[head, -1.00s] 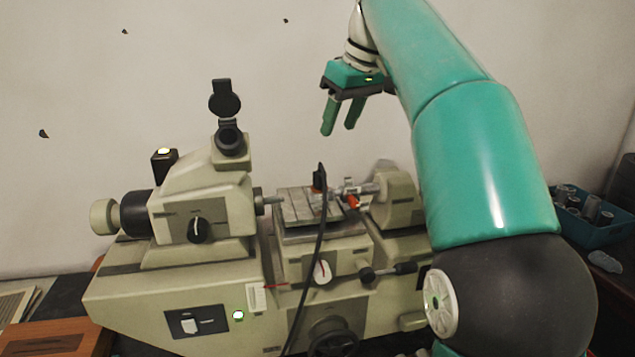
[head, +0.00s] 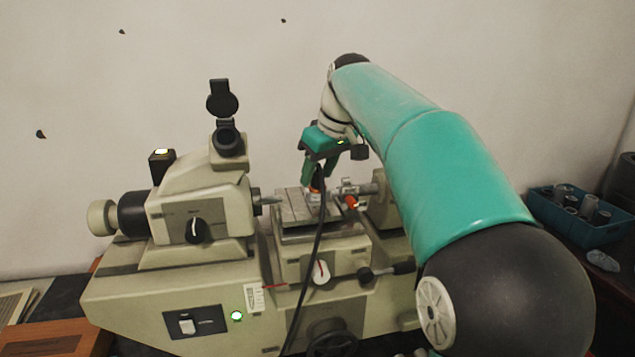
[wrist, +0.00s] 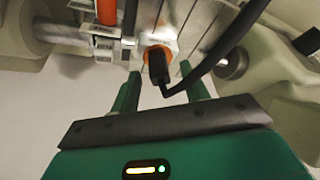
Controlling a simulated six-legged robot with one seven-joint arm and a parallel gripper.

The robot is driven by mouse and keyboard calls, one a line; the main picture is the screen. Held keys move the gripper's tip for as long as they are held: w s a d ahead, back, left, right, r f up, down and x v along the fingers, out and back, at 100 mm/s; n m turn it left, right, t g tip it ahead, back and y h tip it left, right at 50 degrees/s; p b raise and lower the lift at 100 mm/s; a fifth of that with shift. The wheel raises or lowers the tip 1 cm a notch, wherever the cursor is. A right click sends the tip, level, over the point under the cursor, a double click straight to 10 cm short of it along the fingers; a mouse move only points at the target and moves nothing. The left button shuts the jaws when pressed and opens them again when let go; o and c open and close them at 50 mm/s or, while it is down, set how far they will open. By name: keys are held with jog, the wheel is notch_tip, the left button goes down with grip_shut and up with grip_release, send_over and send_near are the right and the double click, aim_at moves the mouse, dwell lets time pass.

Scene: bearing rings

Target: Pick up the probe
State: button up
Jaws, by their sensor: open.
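The probe (wrist: 158,62) is a black plug-like body with a thick black cable, seated in an orange ring on the machine's grooved stage (head: 290,207). In the head view the probe (head: 317,180) is partly hidden by my gripper. My gripper (head: 318,174) is open and points down over the stage. In the wrist view its two green fingers (wrist: 160,72) lie to either side of the probe, with gaps between. I cannot tell how deep the fingertips reach along it.
The cable (head: 312,265) hangs over the machine's front. The eyepiece head (head: 205,205) stands left of the stage, and a metal spindle with an orange part (head: 352,202) is close on the right. A blue bin (head: 570,232) of cylinders is far right.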

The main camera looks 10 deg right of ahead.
jog(key=shift+w+f, duration=0.15)
jog(key=shift+f, duration=0.25)
jog(key=shift+c, duration=0.4)
grip_shut()
jog(key=shift+r, duration=0.15)
